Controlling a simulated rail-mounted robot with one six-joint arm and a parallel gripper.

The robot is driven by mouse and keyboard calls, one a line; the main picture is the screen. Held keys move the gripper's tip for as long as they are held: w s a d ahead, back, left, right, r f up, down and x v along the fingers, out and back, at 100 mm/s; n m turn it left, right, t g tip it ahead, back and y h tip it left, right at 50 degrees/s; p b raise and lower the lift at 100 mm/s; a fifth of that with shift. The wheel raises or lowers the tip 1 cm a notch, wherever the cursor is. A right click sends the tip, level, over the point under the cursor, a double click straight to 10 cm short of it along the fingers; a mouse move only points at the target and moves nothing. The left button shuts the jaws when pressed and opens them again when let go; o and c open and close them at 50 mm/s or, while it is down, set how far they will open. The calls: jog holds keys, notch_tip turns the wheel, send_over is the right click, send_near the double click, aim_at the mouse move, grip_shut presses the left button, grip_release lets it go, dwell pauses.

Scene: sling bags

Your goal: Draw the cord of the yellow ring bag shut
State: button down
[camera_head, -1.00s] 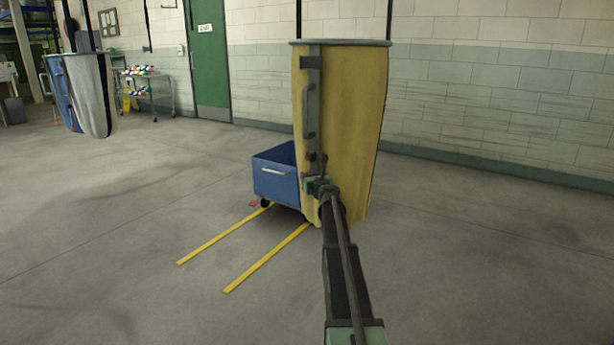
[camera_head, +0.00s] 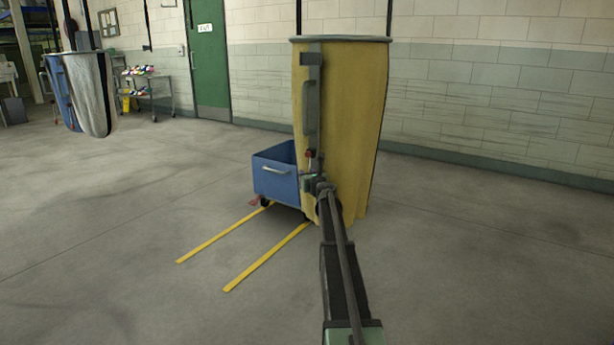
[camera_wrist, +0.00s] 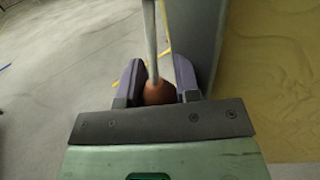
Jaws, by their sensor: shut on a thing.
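The yellow ring bag (camera_head: 350,120) hangs from a grey rim ring (camera_head: 345,40), with its lower edge beside a blue cart. A dark grey strip with a handle (camera_head: 310,105) runs down its left side. My gripper (camera_wrist: 158,88) is shut on an orange-brown knob (camera_wrist: 158,95), which sits between its two fingers. A grey cord (camera_wrist: 150,35) runs from the knob toward the top of the wrist view. The bag's yellow cloth (camera_wrist: 275,80) fills the right of that view. In the head view my gripper (camera_head: 314,172) is at the bag's lower left; a small red piece (camera_head: 310,154) shows just above it.
A blue wheeled cart (camera_head: 275,178) stands behind and left of the bag's foot. Two yellow floor lines (camera_head: 265,258) run forward from it. A blue and white bag (camera_head: 88,95) hangs at the far left. The surrounding floor (camera_head: 480,240) is clear.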

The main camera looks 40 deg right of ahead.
notch_tip(320, 180, down, 9)
jog(key=b, duration=0.7)
jog(key=shift+s+r, duration=0.1)
jog(key=shift+r, duration=0.05)
jog(key=c, duration=1.1)
grip_release()
jog(key=v, duration=1)
jog(key=shift+s, duration=0.25)
jog(key=shift+a, duration=0.1)
